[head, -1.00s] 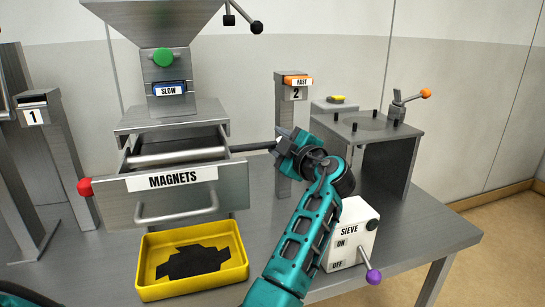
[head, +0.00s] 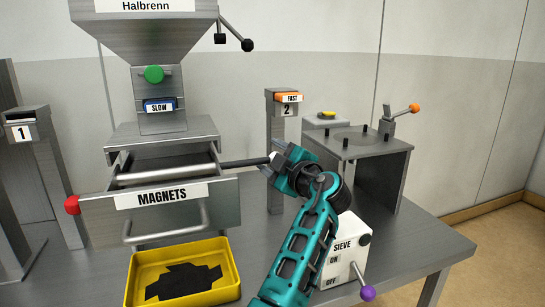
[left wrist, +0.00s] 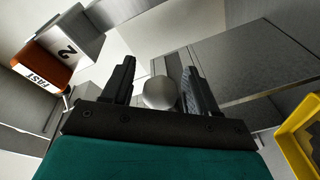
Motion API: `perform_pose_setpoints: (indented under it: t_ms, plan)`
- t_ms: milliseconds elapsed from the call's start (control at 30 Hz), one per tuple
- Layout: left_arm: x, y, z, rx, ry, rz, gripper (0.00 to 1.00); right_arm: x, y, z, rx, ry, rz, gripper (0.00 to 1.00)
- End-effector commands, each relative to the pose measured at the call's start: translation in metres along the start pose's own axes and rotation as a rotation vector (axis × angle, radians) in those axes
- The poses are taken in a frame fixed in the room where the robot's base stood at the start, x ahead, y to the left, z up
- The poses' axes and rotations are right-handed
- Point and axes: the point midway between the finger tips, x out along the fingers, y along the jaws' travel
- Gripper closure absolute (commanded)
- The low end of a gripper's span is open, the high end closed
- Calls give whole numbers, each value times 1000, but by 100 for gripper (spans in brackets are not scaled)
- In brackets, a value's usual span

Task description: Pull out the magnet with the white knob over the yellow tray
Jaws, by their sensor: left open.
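The magnet is a dark rod (head: 240,163) sticking out to the right of the steel MAGNETS drawer (head: 225,212). Its pale round knob (left wrist: 160,93) shows between my left fingers in the left wrist view. In the head view the knob is mostly hidden by the gripper. My left gripper (head: 277,162) is open around the knob; the wrist view shows gaps beside it, and contact cannot be told. The yellow tray (head: 233,269) stands on the table below the drawer's front and holds a dark, irregular patch. My right gripper is not seen.
A red knob (head: 72,205) is at the drawer's left. Post 2 with an orange FAST block (head: 288,97) stands behind my gripper. The white SIEVE box (head: 345,236) with a purple-tipped lever is right of my forearm. A steel stand (head: 385,160) is farther back.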

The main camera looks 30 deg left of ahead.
Motion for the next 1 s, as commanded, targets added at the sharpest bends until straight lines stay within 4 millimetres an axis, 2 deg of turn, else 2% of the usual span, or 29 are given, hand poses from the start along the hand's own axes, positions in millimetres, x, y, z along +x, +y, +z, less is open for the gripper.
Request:
perform_pose_setpoints:
  t_ms: [167,400,600,767,1000]
  plan:
    - [-29,-1,1,-2,-5,0,41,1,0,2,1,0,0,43]
    - [-83,0,1,0,-4,1,41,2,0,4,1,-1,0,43]
    - [-114,0,0,0,-2,1,41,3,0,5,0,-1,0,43]
    - [-124,1,0,0,0,2,41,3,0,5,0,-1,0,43]
    - [-125,1,0,0,0,2,41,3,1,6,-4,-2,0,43]
